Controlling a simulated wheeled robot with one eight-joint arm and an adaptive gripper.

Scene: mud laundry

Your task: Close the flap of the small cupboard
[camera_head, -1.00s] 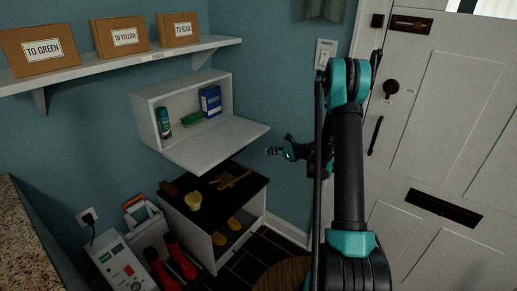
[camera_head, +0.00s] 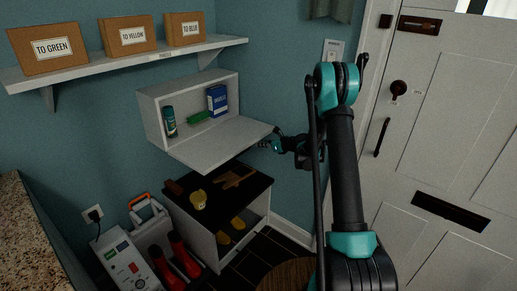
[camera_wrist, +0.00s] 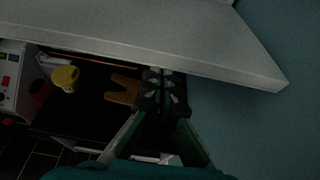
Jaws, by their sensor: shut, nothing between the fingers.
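The small white cupboard (camera_head: 153,115) is mounted on the blue wall. Its flap (camera_head: 225,143) hangs open, folded down and roughly level, with its free edge toward the room. Inside stand a green can (camera_head: 169,121), a green item (camera_head: 199,117) and a blue box (camera_head: 217,99). My gripper (camera_head: 264,144) is shut and empty at the right end of the flap, close to its edge. In the wrist view the flap (camera_wrist: 190,45) spans the top, and the fingertips (camera_wrist: 163,75) lie at or just under its edge; contact cannot be told.
Below stands a black-topped cabinet (camera_head: 237,199) with a yellow cup (camera_head: 199,200) and a wooden piece (camera_head: 233,179). A shelf (camera_head: 120,66) with labelled boxes runs above. The white door (camera_head: 450,120) is at right.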

